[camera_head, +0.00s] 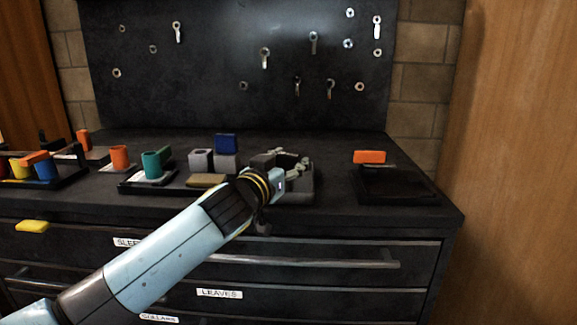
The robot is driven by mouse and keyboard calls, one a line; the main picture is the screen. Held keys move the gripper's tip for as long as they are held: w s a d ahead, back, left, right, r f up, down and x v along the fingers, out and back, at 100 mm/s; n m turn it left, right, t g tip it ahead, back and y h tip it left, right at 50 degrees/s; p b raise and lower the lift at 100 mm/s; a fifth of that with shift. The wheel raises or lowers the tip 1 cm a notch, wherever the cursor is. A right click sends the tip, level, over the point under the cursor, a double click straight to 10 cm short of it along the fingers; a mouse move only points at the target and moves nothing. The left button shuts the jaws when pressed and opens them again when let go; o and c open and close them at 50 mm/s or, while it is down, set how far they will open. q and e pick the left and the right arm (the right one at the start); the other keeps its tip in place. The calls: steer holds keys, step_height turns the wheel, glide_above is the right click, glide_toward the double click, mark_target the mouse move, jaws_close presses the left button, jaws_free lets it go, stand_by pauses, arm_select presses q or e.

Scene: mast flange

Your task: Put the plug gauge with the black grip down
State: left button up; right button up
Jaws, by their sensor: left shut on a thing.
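My left arm reaches in from the lower left. My left gripper (293,163) is shut over the right part of a dark tray (135,187) on the black bench top. A dark piece (286,160) shows between its fingers; it matches the black grip of the plug gauge, but the fingers and wrist hide most of it. I cannot tell whether the gauge touches the tray. My right gripper is not in view.
On the tray stand a teal piece (152,166), grey blocks (201,160) and a blue-topped block (227,143). Coloured pieces crowd the left. Bare bench lies between the trays.

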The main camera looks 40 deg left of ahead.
arm_select(q)
steer(key=o, duration=0.9)
steer(key=shift+f, duration=0.1)
steer(key=shift+c, duration=0.2)
steer(key=o, duration=0.5)
steer(key=shift+c, duration=0.2)
steer(key=shift+r, duration=0.25)
steer(key=s+d+b, duration=0.2)
steer(key=s, duration=1)
